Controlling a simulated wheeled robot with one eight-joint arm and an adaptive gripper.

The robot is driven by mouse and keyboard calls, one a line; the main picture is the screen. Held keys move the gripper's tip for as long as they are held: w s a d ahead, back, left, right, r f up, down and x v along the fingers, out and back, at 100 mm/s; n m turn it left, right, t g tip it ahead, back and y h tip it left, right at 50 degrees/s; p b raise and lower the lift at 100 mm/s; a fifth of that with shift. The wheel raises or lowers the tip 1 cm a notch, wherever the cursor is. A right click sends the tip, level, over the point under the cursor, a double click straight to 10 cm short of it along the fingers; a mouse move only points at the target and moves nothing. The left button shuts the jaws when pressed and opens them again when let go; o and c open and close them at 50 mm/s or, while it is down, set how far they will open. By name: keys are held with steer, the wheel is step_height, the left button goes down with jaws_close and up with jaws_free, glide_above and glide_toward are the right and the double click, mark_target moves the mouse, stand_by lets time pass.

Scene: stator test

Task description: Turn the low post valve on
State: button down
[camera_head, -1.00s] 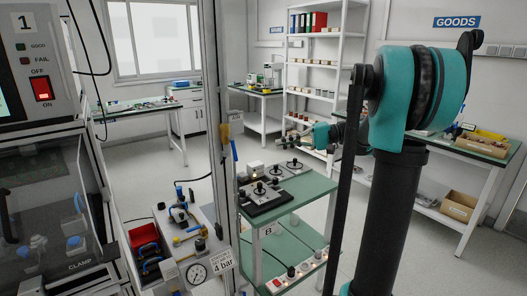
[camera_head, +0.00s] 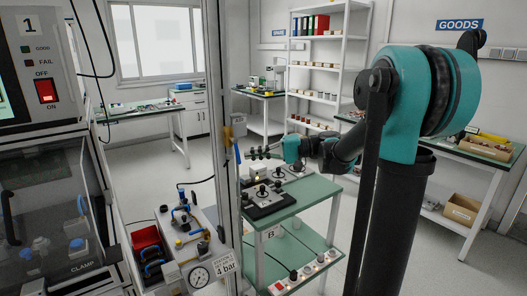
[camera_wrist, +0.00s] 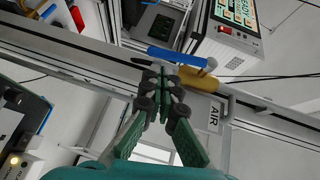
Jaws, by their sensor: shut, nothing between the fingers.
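A valve with a yellow body (camera_head: 228,133) and a blue lever (camera_head: 237,151) sits on the grey upright post (camera_head: 229,80). In the head view the lever hangs down along the post. The wrist view shows the blue lever (camera_wrist: 180,57) and yellow body (camera_wrist: 198,78) close up, beside an "AIR" label (camera_wrist: 214,114). My gripper (camera_head: 248,155) is just right of the lever in the head view, pointing at the post. In the wrist view its shut, empty fingertips (camera_wrist: 162,85) are just below the lever, near the yellow body. I cannot tell whether they touch.
A green-topped cart (camera_head: 318,192) with knobbed fixtures stands under my arm. Left of it are a gauge (camera_head: 198,277) marked 4 bar, other small valves and a red bin (camera_head: 146,241). A test machine (camera_head: 40,150) fills the left edge. Open floor lies behind.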

steer(key=shift+s+a, duration=0.35)
steer(key=shift+f, duration=0.1)
steer(key=shift+s+a+f, duration=0.35)
steer(key=shift+s+a, duration=0.25)
steer(key=shift+a, duration=0.05)
